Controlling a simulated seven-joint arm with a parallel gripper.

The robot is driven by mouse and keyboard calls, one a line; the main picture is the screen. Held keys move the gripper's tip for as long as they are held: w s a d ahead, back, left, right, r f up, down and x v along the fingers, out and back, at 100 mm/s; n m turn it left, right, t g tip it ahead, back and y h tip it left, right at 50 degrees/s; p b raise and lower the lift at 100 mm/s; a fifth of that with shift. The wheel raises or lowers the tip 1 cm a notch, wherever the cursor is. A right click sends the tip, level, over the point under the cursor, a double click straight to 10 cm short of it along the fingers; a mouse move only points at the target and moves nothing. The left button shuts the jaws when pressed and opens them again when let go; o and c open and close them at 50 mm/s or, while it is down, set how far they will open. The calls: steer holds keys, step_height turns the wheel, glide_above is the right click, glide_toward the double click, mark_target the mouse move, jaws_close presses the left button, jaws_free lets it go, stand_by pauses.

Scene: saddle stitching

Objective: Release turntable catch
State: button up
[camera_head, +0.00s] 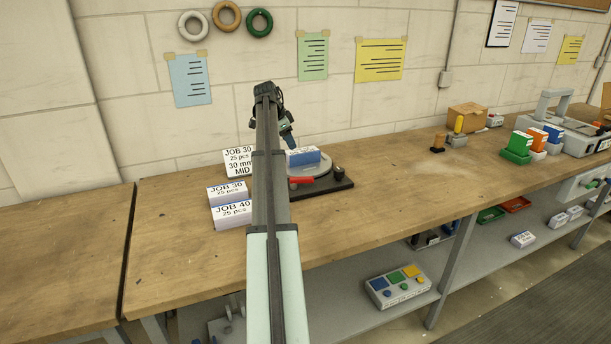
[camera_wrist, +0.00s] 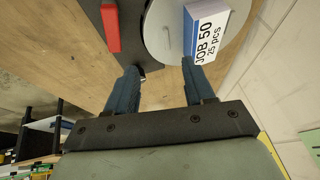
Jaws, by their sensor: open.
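The turntable is a round grey disc (camera_head: 322,184) on a dark flat base (camera_head: 325,193) on the bench. The disc also shows in the wrist view (camera_wrist: 163,35). A red bar-shaped piece, which looks like the catch (camera_head: 300,181), lies at the front left of the disc; the wrist view shows it on the dark base (camera_wrist: 110,27). A white and blue box (camera_head: 303,158) marked JOB 50 stands on the disc (camera_wrist: 208,30). My gripper (camera_wrist: 160,70) is open, nothing seen between its fingers, over the disc's edge, apart from the red piece. In the head view my gripper (camera_head: 290,140) is above the box's left end.
A black knob (camera_head: 338,171) stands at the base's right corner. JOB 30 (camera_head: 227,193) and JOB 40 (camera_head: 232,214) boxes and a JOB 30 sign (camera_head: 239,163) stand left of my arm. The bench right of the base is clear up to a wooden block (camera_head: 438,142).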

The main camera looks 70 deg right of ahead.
mark_target(307, 177)
steer(key=s+a+m+g+y, duration=0.2)
steer(key=s+a+m+y, duration=0.1)
steer(key=a, duration=0.1)
steer(key=x, duration=1.3)
steer(key=shift+d+f, duration=0.25)
steer(key=shift+d, duration=0.2)
steer(key=shift+c, duration=0.4)
jaws_close()
